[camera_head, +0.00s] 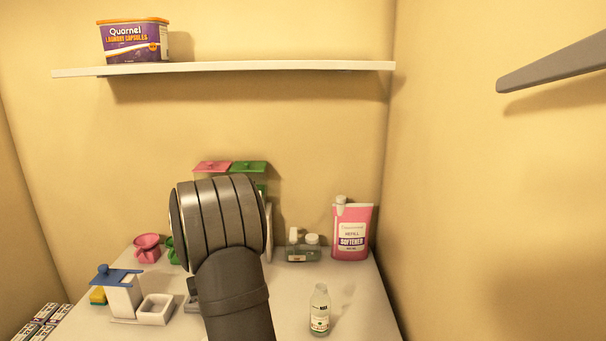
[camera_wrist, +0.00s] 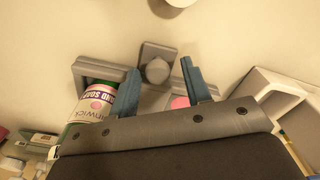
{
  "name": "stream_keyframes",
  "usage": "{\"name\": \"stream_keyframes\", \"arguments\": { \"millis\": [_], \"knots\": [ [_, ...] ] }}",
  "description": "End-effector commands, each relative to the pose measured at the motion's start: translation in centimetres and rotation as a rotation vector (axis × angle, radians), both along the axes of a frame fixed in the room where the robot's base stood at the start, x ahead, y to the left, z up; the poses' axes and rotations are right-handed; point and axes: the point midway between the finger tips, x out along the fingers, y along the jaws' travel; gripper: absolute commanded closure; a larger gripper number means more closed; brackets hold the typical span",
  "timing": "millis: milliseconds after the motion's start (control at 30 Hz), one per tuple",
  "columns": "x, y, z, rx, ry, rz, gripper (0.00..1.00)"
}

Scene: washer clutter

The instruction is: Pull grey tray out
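The grey tray (camera_wrist: 100,68) shows in the wrist view, with a grey square plate and round knob (camera_wrist: 156,70) at its upper edge. A green-and-white labelled soap container (camera_wrist: 92,112) and a pink item (camera_wrist: 180,102) show within or behind its frame. My gripper (camera_wrist: 159,69) is open, with one blue finger on each side of the knob in the picture. I cannot tell whether the fingers touch it. In the head view my arm hides the gripper and most of the tray; a small grey part (camera_head: 192,300) shows left of the arm.
A white dispenser with a blue lid (camera_head: 122,295) and white open box (camera_head: 155,309) stand left of my arm. A small bottle (camera_head: 319,310) stands to the right, and a pink softener pouch (camera_head: 351,232) behind it. Pink (camera_head: 212,167) and green (camera_head: 249,167) lids show behind the arm.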

Motion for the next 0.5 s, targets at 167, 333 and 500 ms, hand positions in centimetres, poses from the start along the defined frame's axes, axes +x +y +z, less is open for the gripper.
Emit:
{"name": "stream_keyframes", "arguments": {
  "millis": [167,333,500],
  "knots": [
    [-0.7,-0.3,-1.1,-0.009,0.026,-0.002,0.58],
    [-0.6,-0.3,-0.4,-0.009,0.025,-0.002,0.58],
    [-0.5,-0.3,1.1,-0.009,0.021,-0.003,0.58]
  ]
}}
